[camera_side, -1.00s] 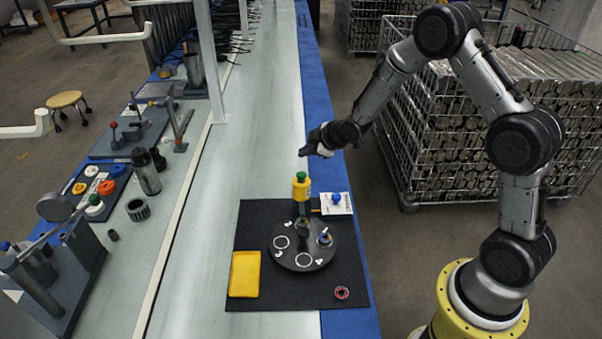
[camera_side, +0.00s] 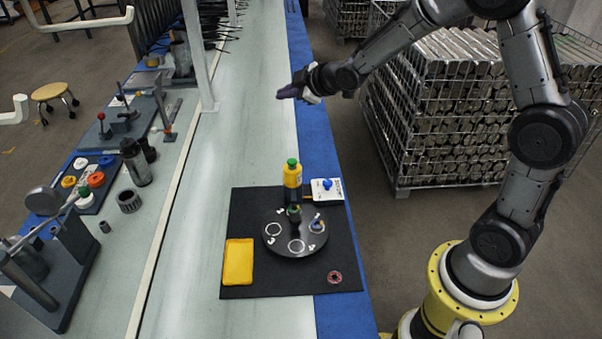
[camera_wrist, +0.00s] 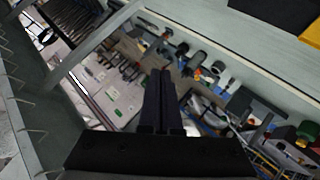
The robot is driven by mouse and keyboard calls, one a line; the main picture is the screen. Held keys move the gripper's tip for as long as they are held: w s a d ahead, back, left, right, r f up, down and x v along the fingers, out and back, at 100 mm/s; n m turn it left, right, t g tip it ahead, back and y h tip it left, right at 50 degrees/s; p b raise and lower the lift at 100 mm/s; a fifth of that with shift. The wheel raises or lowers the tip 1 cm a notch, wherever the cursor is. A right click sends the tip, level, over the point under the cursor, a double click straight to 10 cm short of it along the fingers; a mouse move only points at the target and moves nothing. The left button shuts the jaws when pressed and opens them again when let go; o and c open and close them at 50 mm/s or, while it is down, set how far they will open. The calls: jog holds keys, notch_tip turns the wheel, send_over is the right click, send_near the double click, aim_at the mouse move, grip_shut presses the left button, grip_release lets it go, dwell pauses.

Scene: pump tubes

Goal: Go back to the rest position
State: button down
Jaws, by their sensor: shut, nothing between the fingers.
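My gripper (camera_side: 287,92) is raised well above the far part of the bench, up and away from the black mat, with nothing in it. In the wrist view its two dark fingers (camera_wrist: 161,100) lie together, closed on nothing. Below it in the side view, the black mat (camera_side: 250,212) holds a round dark turntable (camera_side: 275,248) with white ring marks and small parts on it. A yellow bottle with a green cap (camera_side: 292,174) stands upright at the turntable's far edge.
A yellow tray (camera_side: 238,262), a small red-and-dark ring (camera_side: 334,277) and a white block with a blue knob (camera_side: 327,189) are around the turntable. A fixture (camera_side: 50,265) and tools line the left side. A wire cage of metal parts (camera_side: 450,110) stands right. The bench's middle strip is clear.

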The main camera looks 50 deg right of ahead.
jog(key=s+a+r+m, duration=0.2)
jog(key=s+r, duration=0.5)
jog(key=s, duration=0.1)
jog(key=s+a+r+m, duration=0.1)
jog(key=s+a+r, duration=0.1)
jog(key=s+r, duration=0.6)
jog(key=s+a+f+m+g, duration=0.1)
jog(key=s+f+m+g, duration=0.2)
jog(key=s, duration=0.8)
jog(key=s+a+f+m+g, duration=0.1)
jog(key=s+f+m+g, duration=0.1)
jog(key=s+f, duration=0.5)
jog(key=s+g, duration=0.1)
jog(key=s, duration=0.2)
jog(key=shift+s+m+y, duration=0.3)
jog(key=shift+s+m, duration=0.05)
jog(key=shift+m, duration=0.05)
jog(key=c, duration=1.6)
grip_release()
jog(key=shift+r, duration=0.1)
